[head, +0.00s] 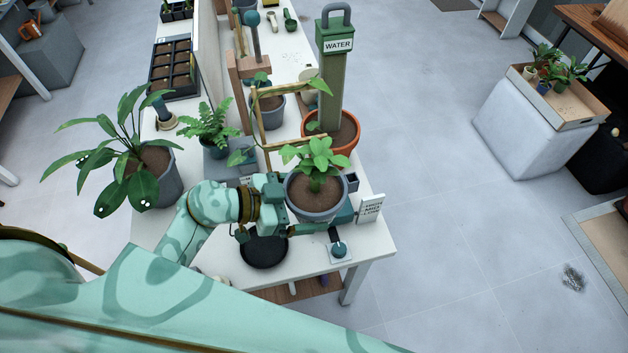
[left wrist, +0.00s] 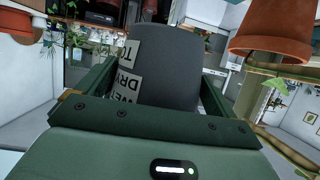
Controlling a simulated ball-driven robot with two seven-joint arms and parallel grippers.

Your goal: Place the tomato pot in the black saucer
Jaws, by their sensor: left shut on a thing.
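The tomato pot (head: 316,208), taken to be the grey pot with dark soil and a leafy green plant, is upright near the front right of the white table. My left gripper (head: 287,212) is shut on its left side. In the left wrist view the grey pot (left wrist: 168,70) fills the space between the fingers (left wrist: 155,95). The round black saucer (head: 264,252) lies empty on the table, in front and to the left of the pot. The pot hides whether its base touches anything. My right gripper is not in view.
A small lettered sign (head: 370,208) and a dark-knobbed item (head: 339,250) stand close to the pot. Behind it are a terracotta pot (head: 345,155) with a green WATER post (head: 330,85) and a wooden trellis (head: 256,125). A large leafy pot (head: 165,185) stands left.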

